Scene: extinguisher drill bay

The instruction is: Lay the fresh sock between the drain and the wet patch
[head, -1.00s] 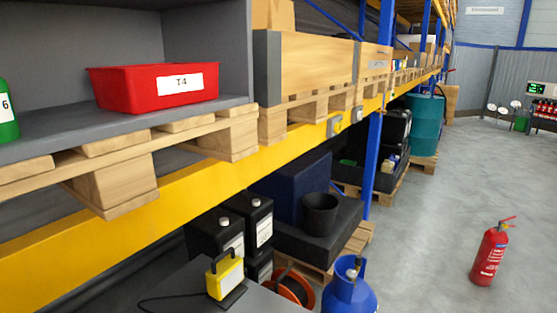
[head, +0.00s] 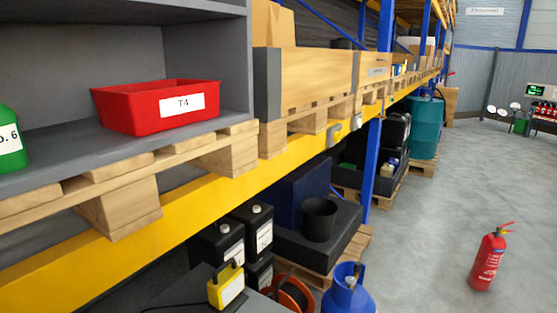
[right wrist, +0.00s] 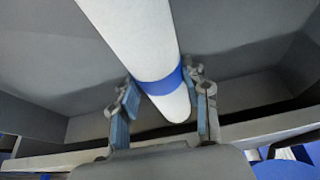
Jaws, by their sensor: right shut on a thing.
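My right gripper (right wrist: 160,88) shows in the right wrist view, its two fingers on either side of a long white roll with a blue band (right wrist: 135,40), which looks like the sock. It is shut on the roll around the band. The roll's near end pokes out between the fingers, and its far end runs out of the top of the picture. Neither gripper shows in the head view, and my left gripper is in no view. No drain or wet patch can be seen.
A red T4 bin (head: 155,108) and a green container (head: 10,145) stand on the grey shelf. Below are black jerrycans (head: 217,240), a yellow lamp (head: 226,287) and a blue gas cylinder (head: 348,288). A red extinguisher (head: 487,262) stands on the open grey floor (head: 430,235) at right.

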